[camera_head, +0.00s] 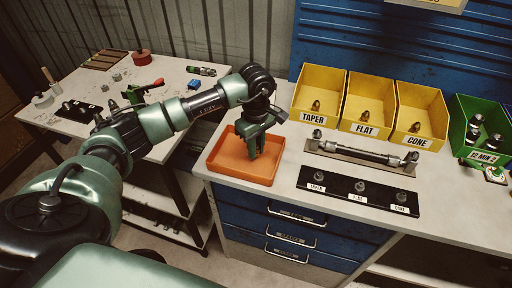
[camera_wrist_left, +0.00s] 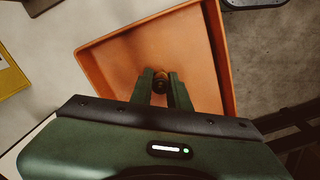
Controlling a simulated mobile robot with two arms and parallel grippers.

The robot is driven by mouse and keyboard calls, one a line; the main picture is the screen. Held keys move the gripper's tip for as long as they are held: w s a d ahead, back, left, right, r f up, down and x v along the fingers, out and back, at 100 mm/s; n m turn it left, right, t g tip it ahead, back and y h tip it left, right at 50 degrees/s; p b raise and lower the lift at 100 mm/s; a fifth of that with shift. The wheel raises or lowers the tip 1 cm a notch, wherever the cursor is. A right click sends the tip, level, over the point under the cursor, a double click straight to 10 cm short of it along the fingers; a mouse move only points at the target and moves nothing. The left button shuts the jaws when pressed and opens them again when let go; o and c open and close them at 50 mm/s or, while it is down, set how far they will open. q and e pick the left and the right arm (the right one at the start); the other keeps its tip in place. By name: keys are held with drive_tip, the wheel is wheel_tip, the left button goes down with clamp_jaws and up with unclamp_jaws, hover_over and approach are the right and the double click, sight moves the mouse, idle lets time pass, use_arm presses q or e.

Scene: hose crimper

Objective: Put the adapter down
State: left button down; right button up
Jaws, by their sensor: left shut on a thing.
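My left gripper (camera_head: 252,152) is over the orange tray (camera_head: 223,166), pointing down into it. In the left wrist view its two green fingers (camera_wrist_left: 160,92) are shut on a small dark, brassy adapter (camera_wrist_left: 159,78), with the orange tray floor (camera_wrist_left: 185,50) behind it. The adapter is between the fingertips and only its end shows; I cannot tell whether it touches the tray floor. In the head view the adapter is hidden by the gripper. My right gripper is not in view.
Yellow bins labelled TAPER (camera_head: 318,95), FLAT (camera_head: 368,104) and CONE (camera_head: 415,112) stand right of the tray, each holding a fitting. In front lie a hose assembly (camera_head: 365,150) and a black labelled rack (camera_head: 358,190). A green bin (camera_head: 480,125) is far right.

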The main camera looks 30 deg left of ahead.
use_arm(q)
drive_tip(key=shift+f, duration=0.35)
drive_tip(key=c, duration=1.3)
unclamp_jaws()
drive_tip(key=shift+f, duration=0.1)
drive_tip(key=shift+c, duration=0.2)
drive_tip(key=shift+r, duration=0.4)
wheel_tip(320, 180, up, 12)
drive_tip(key=b, duration=0.3)
drive_tip(key=shift+f, duration=0.25)
